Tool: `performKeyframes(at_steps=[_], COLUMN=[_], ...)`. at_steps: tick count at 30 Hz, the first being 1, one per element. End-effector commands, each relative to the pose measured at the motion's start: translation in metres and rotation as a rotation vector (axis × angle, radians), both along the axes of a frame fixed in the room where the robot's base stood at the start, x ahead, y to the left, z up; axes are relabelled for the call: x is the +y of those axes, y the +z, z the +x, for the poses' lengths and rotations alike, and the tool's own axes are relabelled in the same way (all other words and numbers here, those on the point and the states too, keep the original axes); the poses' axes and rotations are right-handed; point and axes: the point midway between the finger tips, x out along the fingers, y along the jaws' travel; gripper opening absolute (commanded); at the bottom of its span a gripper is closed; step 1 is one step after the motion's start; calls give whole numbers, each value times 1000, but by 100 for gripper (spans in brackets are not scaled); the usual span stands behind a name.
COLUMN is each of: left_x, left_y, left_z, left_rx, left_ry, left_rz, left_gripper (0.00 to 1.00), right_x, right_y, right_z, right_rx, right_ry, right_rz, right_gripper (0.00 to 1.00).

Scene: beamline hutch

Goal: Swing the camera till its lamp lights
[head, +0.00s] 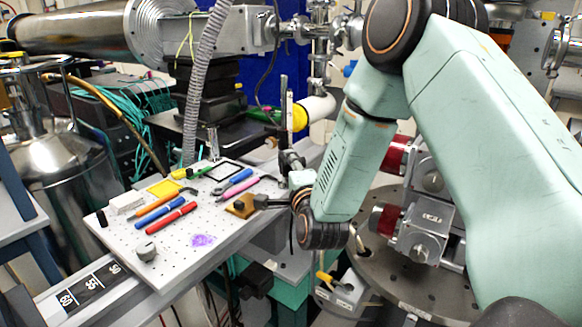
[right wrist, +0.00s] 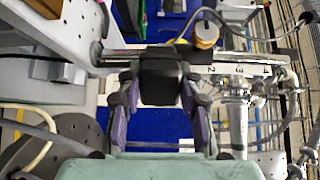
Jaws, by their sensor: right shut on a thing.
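My right gripper (head: 291,160) is at the right edge of the perforated board, seen from behind and partly covered by my own wrist. In the right wrist view its two fingers (right wrist: 160,100) are closed on a black block (right wrist: 162,78), one on each side. I take the block to be part of the camera, but cannot tell for sure. In the head view a dark upright piece (head: 285,105) rises just beyond the gripper. I cannot make out a lamp. My left gripper is not in view.
The perforated board (head: 160,255) holds several pens and tools and a grey knob (head: 146,250). A yellow-ringed white cylinder (head: 318,110) is close beyond the gripper. A round dark table (head: 400,275) with red-and-silver units stands to the right. A ribbed hose (head: 205,80) hangs behind.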

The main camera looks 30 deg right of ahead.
Motion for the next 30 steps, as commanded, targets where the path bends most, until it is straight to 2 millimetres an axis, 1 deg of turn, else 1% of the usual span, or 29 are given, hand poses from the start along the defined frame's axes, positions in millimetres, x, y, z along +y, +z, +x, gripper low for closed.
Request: performKeyframes(at_steps=[1,7,18,25,30], left_x=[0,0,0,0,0], left_y=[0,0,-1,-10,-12], left_z=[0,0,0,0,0], left_rx=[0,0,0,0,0], left_ry=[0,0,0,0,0], left_rz=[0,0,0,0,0], left_gripper=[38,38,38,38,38], right_x=[0,1,1,2,2], right_y=[1,1,1,1,2], right_z=[1,1,2,3,3], right_rx=[-2,-2,-3,-4,-6], right_ry=[2,3,-1,-73,-107], right_rz=[-1,-1,-2,-5,-3], right_gripper=[17,0,0,0,0])
